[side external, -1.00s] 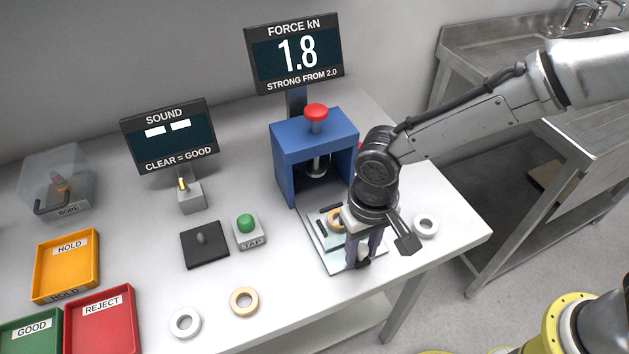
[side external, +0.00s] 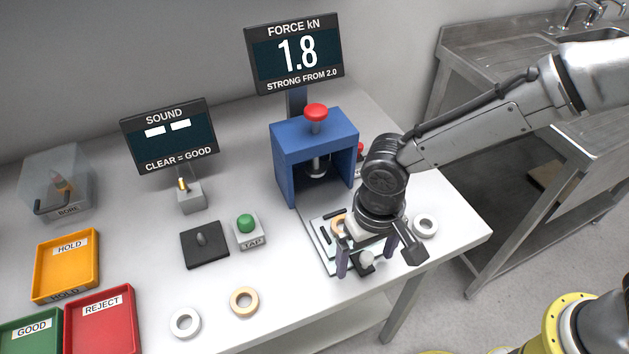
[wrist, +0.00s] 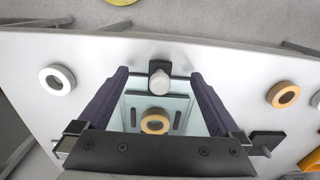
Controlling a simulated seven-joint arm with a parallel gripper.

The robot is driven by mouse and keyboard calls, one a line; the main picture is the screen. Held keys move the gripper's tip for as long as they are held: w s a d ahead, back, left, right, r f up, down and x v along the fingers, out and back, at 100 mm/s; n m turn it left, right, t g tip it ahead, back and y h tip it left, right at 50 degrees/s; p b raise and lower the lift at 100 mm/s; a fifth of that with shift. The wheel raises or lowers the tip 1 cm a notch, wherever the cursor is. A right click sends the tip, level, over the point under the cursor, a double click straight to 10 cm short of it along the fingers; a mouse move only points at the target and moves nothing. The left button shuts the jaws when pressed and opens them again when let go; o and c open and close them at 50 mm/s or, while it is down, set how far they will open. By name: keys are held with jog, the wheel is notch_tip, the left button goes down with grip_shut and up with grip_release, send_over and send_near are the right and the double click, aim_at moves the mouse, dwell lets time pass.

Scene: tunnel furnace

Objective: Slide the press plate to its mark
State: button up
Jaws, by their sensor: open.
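The press plate (side external: 327,254) is a pale, glassy slide in front of the blue press (side external: 283,170), with dark strips and a tan ring (wrist: 155,121) on it. A pale knob (side external: 366,258) on a dark mount stands at its front edge; it also shows in the wrist view (wrist: 159,82). My gripper (side external: 366,257) is open, its two purple-grey fingers on either side of the knob with gaps between. In the wrist view my gripper (wrist: 158,76) straddles the plate. My wrist hides part of the plate in the side view; I cannot make out the mark.
A white ring (side external: 425,226) lies right of my gripper. A tan ring (side external: 244,302) and a white ring (side external: 185,323) lie at the front left. The green TAP button (side external: 246,223) and a black pad (side external: 199,250) stand left of the plate. The force display (side external: 297,53) reads 1.8.

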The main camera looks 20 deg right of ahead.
jog(key=shift+r, duration=3.5)
jog(key=shift+d, duration=0.1)
jog(key=s+d+r+t+y, duration=0.1)
jog(key=d+r, duration=0.4)
jog(key=d, duration=0.3)
jog(key=d+r+t, duration=0.1)
jog(key=d+r, duration=0.4)
jog(key=d, duration=0.2)
jog(key=s+d+r+t+h, duration=0.1)
jog(key=s+d+t, duration=0.2)
jog(key=s+d, duration=0.8)
jog(key=shift+s+d+r+t, duration=0.2)
jog(key=shift+s+d+t, duration=0.1)
jog(key=shift+d, duration=0.6)
